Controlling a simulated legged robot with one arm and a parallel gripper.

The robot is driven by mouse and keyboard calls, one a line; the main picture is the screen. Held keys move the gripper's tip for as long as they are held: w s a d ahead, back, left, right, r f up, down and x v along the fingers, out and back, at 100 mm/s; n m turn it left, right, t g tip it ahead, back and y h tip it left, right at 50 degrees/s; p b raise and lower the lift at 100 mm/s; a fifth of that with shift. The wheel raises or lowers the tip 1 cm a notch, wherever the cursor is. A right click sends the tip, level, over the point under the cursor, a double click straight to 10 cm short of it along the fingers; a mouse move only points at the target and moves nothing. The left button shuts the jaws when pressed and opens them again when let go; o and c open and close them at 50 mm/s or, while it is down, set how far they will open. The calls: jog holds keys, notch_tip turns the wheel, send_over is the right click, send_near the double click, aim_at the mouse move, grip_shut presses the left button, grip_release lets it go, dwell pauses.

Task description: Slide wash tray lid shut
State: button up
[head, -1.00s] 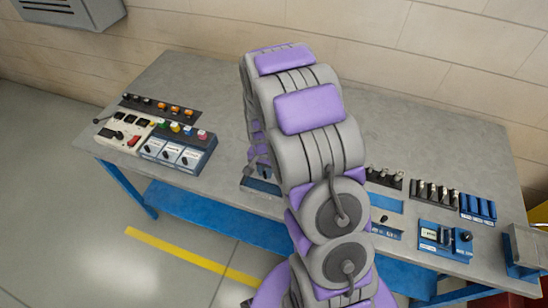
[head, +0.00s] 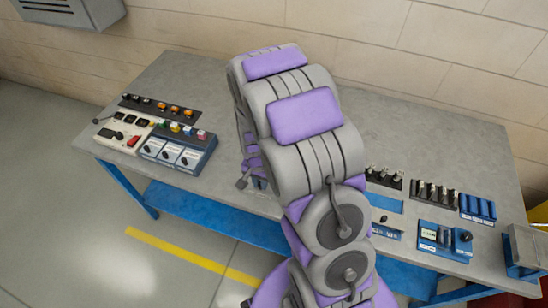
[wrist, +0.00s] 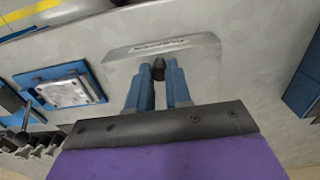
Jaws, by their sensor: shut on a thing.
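My gripper (wrist: 160,78) shows in the wrist view, with two blue fingers close together on a small dark knob (wrist: 158,68). The knob stands at a flat light-grey plate with a dark line of lettering, which looks like the wash tray lid (wrist: 195,48). The tray under the plate cannot be made out, so I cannot tell how far the lid covers it. In the head view my arm hides most of this spot, and only a small blue patch shows beside the arm.
In the wrist view a blue fixture with a pale plate (wrist: 72,92) is at left, and a blue edge (wrist: 304,85) is at right. In the head view a control box (head: 178,148) is left, and a blue switch unit (head: 445,240) is right. The bench's back left (head: 195,80) is clear.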

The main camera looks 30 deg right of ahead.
jog(key=o, duration=0.7)
jog(key=shift+a, duration=0.15)
jog(key=shift+r+p, duration=1.45)
jog(key=shift+r, duration=2.05)
